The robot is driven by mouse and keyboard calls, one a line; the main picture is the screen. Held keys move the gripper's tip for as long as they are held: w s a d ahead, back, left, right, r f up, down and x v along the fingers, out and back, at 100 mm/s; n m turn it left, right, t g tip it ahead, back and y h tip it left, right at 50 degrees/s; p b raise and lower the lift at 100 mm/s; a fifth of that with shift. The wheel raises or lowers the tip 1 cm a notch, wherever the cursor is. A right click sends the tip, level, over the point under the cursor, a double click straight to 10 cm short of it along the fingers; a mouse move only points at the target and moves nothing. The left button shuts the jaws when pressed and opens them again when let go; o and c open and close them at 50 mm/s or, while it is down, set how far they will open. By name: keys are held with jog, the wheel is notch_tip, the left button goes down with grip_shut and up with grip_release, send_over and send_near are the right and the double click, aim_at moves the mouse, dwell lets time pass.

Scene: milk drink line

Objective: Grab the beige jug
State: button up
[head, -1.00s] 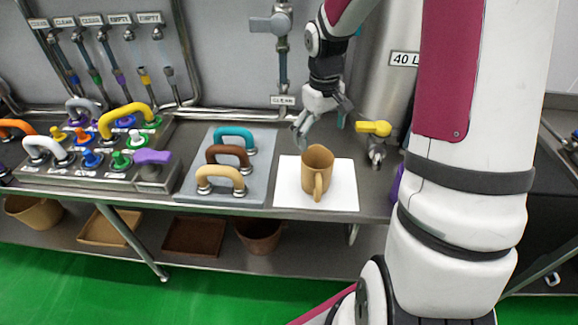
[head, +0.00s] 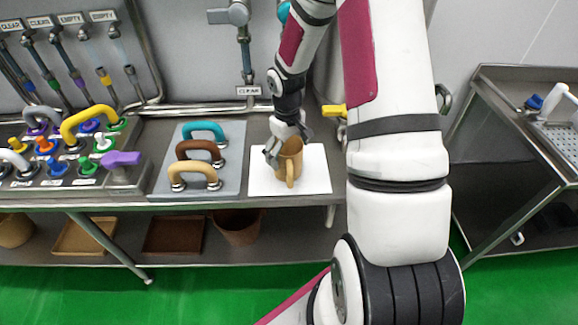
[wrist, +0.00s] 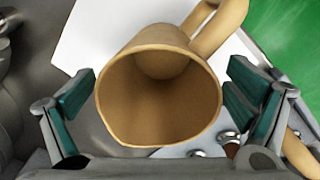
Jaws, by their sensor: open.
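The beige jug (head: 291,161) stands upright on a white mat (head: 316,179) on the steel counter, its handle toward the camera in the head view. My gripper (head: 287,146) is at the jug's rim, coming from above and behind. In the wrist view the jug (wrist: 158,98) lies between the two open fingers (wrist: 160,95), its mouth facing the camera and empty. A gap shows between the left finger and the jug; the right finger is very near the wall, and I cannot tell if it touches.
A grey plate (head: 208,186) with teal, brown and beige handles stands left of the mat. Further left is a panel of coloured valves with a purple lever (head: 120,159). A yellow tap (head: 333,111) is behind the mat. Brown bins (head: 174,236) sit on the lower shelf.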

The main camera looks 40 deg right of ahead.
jog(key=shift+d+f, duration=0.1)
jog(key=shift+f, duration=1.2)
jog(key=c, duration=1.2)
jog(key=shift+r, duration=0.15)
jog(key=shift+c, duration=0.2)
